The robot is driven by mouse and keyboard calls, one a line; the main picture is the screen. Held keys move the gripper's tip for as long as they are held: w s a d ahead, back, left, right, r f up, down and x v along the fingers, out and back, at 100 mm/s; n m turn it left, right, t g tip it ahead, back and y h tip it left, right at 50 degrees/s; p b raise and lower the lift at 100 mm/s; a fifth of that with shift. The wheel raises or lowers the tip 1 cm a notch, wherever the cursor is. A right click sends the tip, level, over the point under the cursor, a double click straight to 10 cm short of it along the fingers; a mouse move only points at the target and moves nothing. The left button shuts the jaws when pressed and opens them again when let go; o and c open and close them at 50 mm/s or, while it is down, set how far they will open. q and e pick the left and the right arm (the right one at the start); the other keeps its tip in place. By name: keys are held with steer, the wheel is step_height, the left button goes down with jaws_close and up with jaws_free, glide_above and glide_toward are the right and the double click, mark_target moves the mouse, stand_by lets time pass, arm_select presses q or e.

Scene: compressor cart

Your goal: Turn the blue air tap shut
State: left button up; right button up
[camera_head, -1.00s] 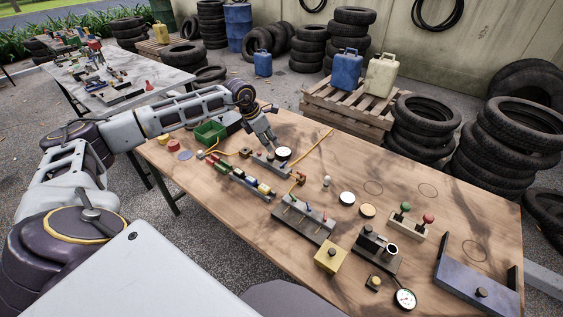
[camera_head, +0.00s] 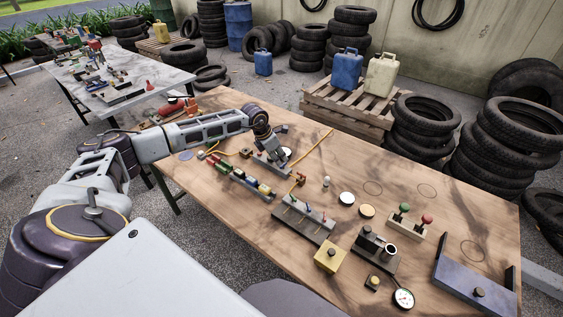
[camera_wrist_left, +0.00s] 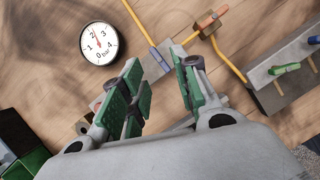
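My left gripper (camera_head: 273,158) reaches down over a small grey block (camera_head: 260,167) on the near table, close to a round white gauge. In the left wrist view the gripper (camera_wrist_left: 161,68) is open, its green-padded fingers apart. Between them shows a narrow blue-grey piece (camera_wrist_left: 160,60) on the block, which looks like the blue air tap; its lower part is partly hidden by the left finger. I cannot tell whether either finger touches it. The gauge (camera_wrist_left: 98,43) lies to its left. My right gripper is not in view.
A yellow hose (camera_wrist_left: 140,22) runs into the block. A manifold (camera_wrist_left: 280,80) with small coloured levers stands to the right; it also shows in the head view (camera_head: 303,222). A row of coloured couplings (camera_head: 237,178) lies in front of the block. The table's far right is partly clear.

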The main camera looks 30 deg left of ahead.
mark_target(283, 165)
arm_select(q)
steer(key=shift+x, duration=2.2)
steer(key=shift+c, duration=0.3)
